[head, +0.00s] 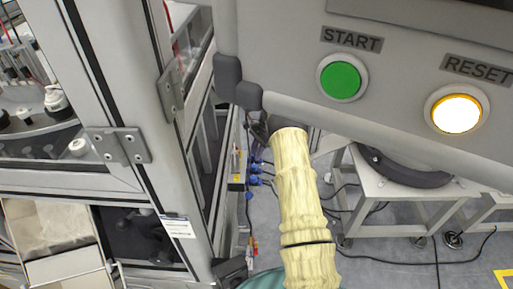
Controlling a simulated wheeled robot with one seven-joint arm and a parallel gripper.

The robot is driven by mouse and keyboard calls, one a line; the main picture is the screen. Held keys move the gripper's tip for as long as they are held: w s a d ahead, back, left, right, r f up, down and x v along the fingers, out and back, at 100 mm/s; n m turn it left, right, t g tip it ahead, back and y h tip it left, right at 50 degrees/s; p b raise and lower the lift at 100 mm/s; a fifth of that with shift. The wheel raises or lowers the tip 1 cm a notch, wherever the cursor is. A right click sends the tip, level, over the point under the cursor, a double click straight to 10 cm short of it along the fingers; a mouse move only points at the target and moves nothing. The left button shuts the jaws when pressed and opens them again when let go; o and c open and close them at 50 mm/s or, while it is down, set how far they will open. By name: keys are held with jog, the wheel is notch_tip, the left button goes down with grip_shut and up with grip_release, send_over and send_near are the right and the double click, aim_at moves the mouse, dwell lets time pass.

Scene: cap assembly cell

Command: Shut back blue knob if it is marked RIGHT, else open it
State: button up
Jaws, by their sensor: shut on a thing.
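Small blue knobs or fittings (255,170) show in a short stack on a slim valve block (237,168), beside the frame of the machine, in the middle of the head view. They are too small for me to read any marking or tell whether they are open or shut. I cannot tell which one is the back knob. My pale yellow arm rises from the bottom, just right of them.
The control panel (292,52) overhangs the upper right, with a green START button (341,78) and a lit RESET button (457,113). A metal-framed cabinet (120,90) fills the left. A white stand (388,190) and loose black cables (390,259) are on the right floor.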

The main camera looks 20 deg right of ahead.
jog(key=shift+s+f, duration=0.2)
jog(key=shift+f, duration=0.1)
jog(key=o, duration=0.9)
jog(key=shift+o, duration=0.5)
jog(key=shift+w+r, duration=0.1)
jog(key=shift+r, duration=0.1)
